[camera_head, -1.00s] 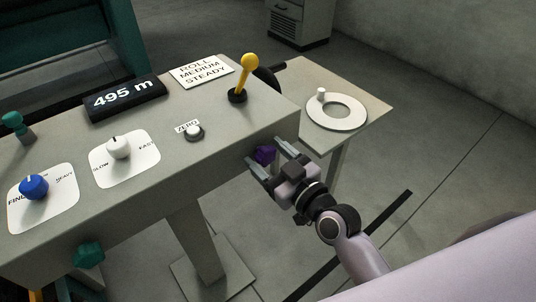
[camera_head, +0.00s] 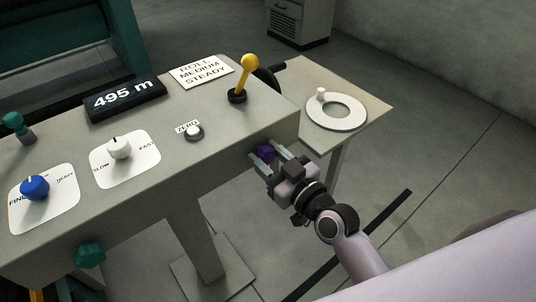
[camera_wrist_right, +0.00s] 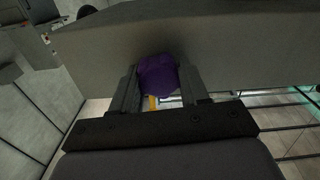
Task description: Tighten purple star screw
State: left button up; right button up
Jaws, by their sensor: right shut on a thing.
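The purple star screw (camera_head: 265,153) sticks out of the front side of the grey console (camera_head: 225,160), near its right end. In the right wrist view the purple screw (camera_wrist_right: 158,76) sits between the two fingers, against the console side. My right gripper (camera_head: 268,158) is shut on the screw, one finger on each side of it. In the right wrist view the right gripper (camera_wrist_right: 157,90) shows both fingers at the screw's flanks. My left gripper is not in view.
A teal star screw (camera_head: 89,255) is on the same console side, further left. On top are a blue knob (camera_head: 34,187), a white knob (camera_head: 119,147), a button (camera_head: 194,132) and a yellow lever (camera_head: 246,75). A side table (camera_head: 372,112) with a white ring stands right.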

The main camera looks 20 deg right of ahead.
jog(key=m+p, duration=0.1)
jog(key=m, duration=0.1)
jog(key=m+p, duration=0.1)
jog(key=shift+w+d+r+m, duration=0.1)
jog(key=shift+r+m, duration=0.2)
jog(key=shift+m, duration=0.1)
jog(key=m+p, duration=0.1)
jog(key=m, duration=0.2)
jog(key=shift+m, duration=0.3)
jog(key=m, duration=0.2)
jog(key=m+p, duration=0.1)
jog(key=m, duration=0.1)
jog(key=shift+w+d+f+m, duration=0.1)
jog(key=shift+d+m, duration=0.05)
jog(key=shift+m, duration=0.15)
jog(key=shift+d+m, duration=0.1)
jog(key=shift+m, duration=2.1)
jog(key=shift+f, duration=0.1)
jog(key=o, duration=1)
jog(key=shift+o, duration=0.2)
jog(key=shift+f, duration=0.1)
